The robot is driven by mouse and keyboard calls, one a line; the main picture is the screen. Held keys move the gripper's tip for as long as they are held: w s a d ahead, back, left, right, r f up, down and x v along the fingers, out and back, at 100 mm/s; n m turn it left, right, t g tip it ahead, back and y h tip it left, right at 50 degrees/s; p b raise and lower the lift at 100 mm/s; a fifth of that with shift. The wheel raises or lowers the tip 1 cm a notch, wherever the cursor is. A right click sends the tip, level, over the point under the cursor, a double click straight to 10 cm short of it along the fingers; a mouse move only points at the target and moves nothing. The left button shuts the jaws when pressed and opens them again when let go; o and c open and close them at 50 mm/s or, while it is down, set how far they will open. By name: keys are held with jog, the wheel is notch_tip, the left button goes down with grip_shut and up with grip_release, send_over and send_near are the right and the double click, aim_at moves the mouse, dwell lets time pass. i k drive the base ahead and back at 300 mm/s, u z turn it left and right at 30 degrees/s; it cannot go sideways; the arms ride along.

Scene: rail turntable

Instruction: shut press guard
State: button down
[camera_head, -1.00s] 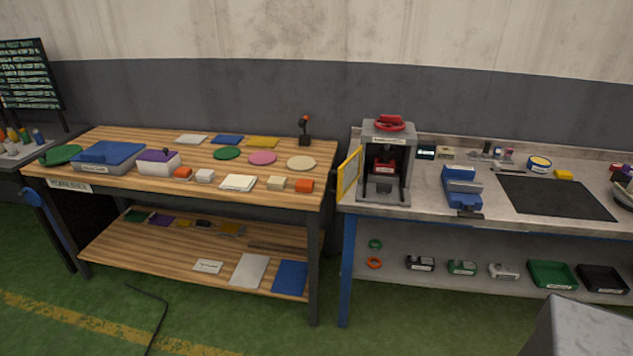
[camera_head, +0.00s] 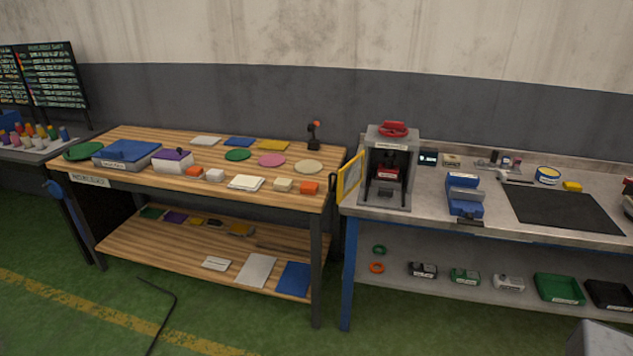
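The press (camera_head: 390,168) is a grey box-like machine with a red handwheel (camera_head: 393,129) on top. It stands at the left end of the metal workbench. Its guard (camera_head: 350,177), a yellow-framed panel with a dark handle at its outer edge, is swung open to the left. The press front is uncovered, and a small red block with a label (camera_head: 388,172) shows inside. My gripper is not in view.
A blue vise (camera_head: 464,196) and a black mat (camera_head: 563,209) lie right of the press. A wooden table (camera_head: 130,178) with discs and boxes stands left, with a narrow gap between. Green floor (camera_head: 230,310) in front is open. A grey block shape shows at the bottom right corner.

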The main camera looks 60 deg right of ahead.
aim_at(340, 189)
jog(key=z, duration=0.1)
jog(key=i, duration=0.95)
jog(key=u, duration=0.05)
